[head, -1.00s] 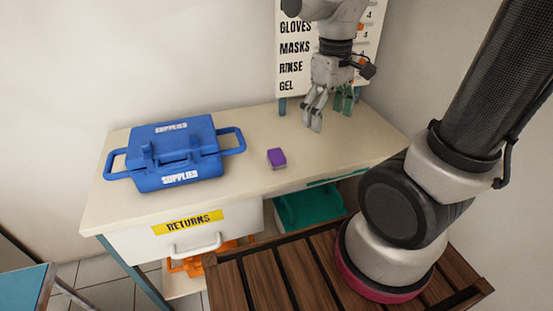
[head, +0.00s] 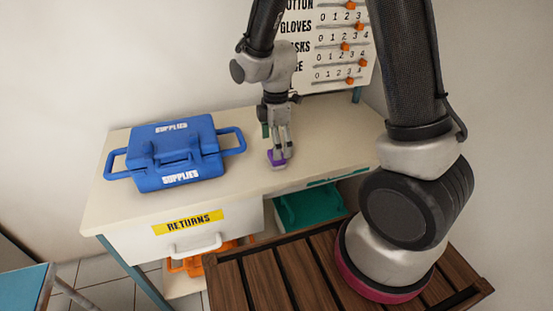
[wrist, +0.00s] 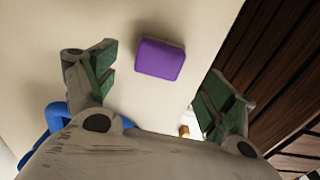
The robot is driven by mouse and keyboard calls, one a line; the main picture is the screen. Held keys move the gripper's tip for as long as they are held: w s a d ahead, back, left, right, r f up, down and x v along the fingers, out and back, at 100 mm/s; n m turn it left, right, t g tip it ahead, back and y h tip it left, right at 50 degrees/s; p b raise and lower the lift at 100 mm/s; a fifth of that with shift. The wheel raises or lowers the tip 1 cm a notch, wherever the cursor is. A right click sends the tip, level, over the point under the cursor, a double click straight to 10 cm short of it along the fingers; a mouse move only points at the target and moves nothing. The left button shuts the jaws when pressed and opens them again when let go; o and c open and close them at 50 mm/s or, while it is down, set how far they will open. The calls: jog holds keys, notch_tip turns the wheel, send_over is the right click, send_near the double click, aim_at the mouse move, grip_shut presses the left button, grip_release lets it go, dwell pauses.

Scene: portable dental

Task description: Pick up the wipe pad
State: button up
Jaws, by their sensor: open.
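The wipe pad (head: 273,163) is a small purple block with a pale underside, lying on the cream tabletop. My gripper (head: 282,155) is just over it in the head view and partly hides it. In the wrist view the purple pad (wrist: 161,59) lies on the bare top, a little beyond the gap between the fingers. My gripper (wrist: 160,85) is open there, with one green-padded finger to each side and nothing between them. I cannot tell the exact height of the fingertips above the pad.
A blue supplies case (head: 170,172) stands left on the table (head: 118,205). A white returns drawer (head: 185,232) and a teal bin (head: 305,208) are below the top. A board with orange sliders (head: 335,50) stands behind. The tabletop around the pad is clear.

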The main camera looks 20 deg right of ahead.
notch_tip(320, 180, down, 5)
jog(key=shift+d, duration=0.15)
jog(key=c, duration=1.1)
jog(key=shift+w+r, duration=0.1)
jog(key=shift+r, duration=0.05)
notch_tip(320, 180, up, 10)
jog(key=shift+f, duration=0.1)
